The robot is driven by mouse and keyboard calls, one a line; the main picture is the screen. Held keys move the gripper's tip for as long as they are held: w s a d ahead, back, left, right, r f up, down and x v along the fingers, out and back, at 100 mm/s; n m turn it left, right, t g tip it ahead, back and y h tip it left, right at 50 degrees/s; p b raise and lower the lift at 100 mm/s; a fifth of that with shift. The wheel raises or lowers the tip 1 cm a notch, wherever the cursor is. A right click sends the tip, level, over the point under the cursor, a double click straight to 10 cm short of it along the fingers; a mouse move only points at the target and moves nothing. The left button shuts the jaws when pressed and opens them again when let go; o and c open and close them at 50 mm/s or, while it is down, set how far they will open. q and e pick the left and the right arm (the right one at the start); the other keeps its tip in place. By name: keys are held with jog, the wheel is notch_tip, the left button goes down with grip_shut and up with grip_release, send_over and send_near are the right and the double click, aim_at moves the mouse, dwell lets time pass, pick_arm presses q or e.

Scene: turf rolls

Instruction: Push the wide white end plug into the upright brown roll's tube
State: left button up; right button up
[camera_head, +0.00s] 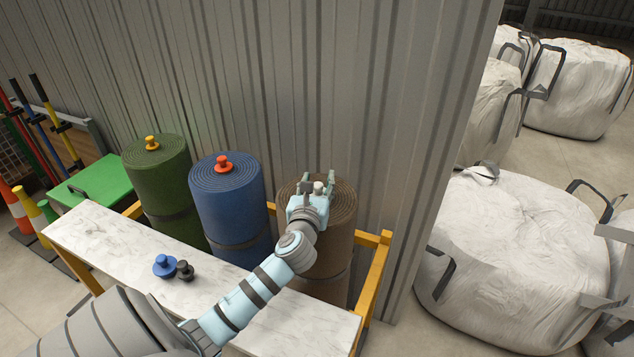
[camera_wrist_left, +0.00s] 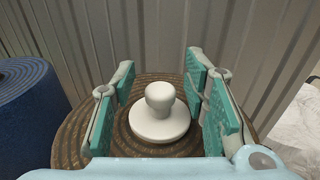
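The upright brown roll (camera_head: 334,262) stands at the right end of the row of rolls. The wide white end plug (camera_wrist_left: 159,118) sits on top of the roll's spiral end, upright, its wide flange covering the tube opening. In the head view the plug (camera_head: 318,187) shows only as a small pale knob between my fingers. My left gripper (camera_wrist_left: 164,105) is open above the brown roll, its teal finger pads on either side of the plug's knob with gaps to both sides. How deep the plug's stem sits is hidden. My right gripper is out of both views.
A blue roll (camera_head: 228,205) with a red plug (camera_head: 223,163) and a green roll (camera_head: 163,190) with a yellow plug (camera_head: 151,143) stand alongside. A blue plug (camera_head: 164,266) and a black plug (camera_head: 185,271) lie on the marble-look shelf (camera_head: 110,247). A corrugated wall (camera_head: 300,80) rises behind.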

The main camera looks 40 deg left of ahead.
pick_arm(q)
jog(key=shift+f, duration=0.1)
jog(key=shift+s+d, duration=0.2)
jog(key=shift+s, duration=0.15)
jog(key=v, duration=1.1)
jog(key=shift+s, duration=0.1)
